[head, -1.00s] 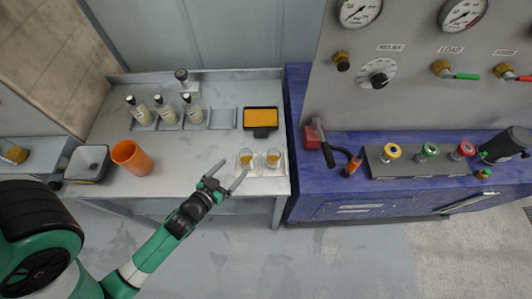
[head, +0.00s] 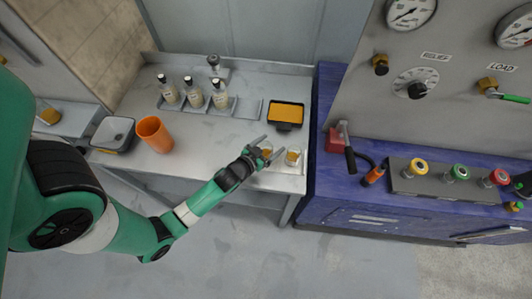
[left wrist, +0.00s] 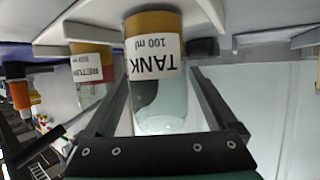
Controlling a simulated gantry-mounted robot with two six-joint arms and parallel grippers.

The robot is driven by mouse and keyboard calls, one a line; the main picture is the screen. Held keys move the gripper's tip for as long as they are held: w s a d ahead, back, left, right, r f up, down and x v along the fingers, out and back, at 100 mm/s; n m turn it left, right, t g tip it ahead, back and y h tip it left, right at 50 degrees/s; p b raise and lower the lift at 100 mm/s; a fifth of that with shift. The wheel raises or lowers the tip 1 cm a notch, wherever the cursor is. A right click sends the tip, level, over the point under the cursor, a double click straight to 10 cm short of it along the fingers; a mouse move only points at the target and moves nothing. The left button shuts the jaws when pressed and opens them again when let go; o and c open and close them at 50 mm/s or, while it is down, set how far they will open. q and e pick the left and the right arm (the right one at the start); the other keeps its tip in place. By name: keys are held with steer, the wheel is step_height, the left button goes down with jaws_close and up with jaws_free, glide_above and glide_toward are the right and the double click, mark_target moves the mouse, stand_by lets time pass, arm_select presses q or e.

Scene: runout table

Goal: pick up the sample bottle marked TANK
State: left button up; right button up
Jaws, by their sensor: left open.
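The sample bottle marked TANK (head: 266,151) is a small clear jar with amber content, standing on a pale tray at the table's front right. In the left wrist view, the TANK bottle (left wrist: 155,75) appears upside down, its white label readable. My left gripper (head: 273,146) is open, with one finger on each side of this bottle. In the left wrist view, the fingers flank it, and I cannot tell whether they touch it. A second jar (head: 292,157) stands to its right; its label in the left wrist view (left wrist: 88,68) seems to read RETURN. My right gripper is not in view.
Several labelled bottles (head: 194,94) stand in a rack at the back. An orange cup (head: 154,134) and a grey container (head: 113,134) are at the left. A black tray with orange content (head: 286,114) lies behind the jars. A blue bench (head: 330,190) adjoins on the right.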

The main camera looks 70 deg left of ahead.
arm_select(q)
steer(key=c, duration=1.4)
steer(key=shift+r, duration=0.1)
steer(key=shift+r, duration=0.25)
steer(key=r, duration=0.1)
steer(key=r+p, duration=0.2)
steer(key=shift+s+d+r, duration=0.3)
steer(key=shift+d+r, duration=0.05)
steer(key=shift+r, duration=0.05)
steer(key=s+d+r, duration=0.8)
steer(key=s+d, duration=0.1)
steer(key=shift+s+d+r, duration=0.15)
steer(key=shift+r, duration=0.15)
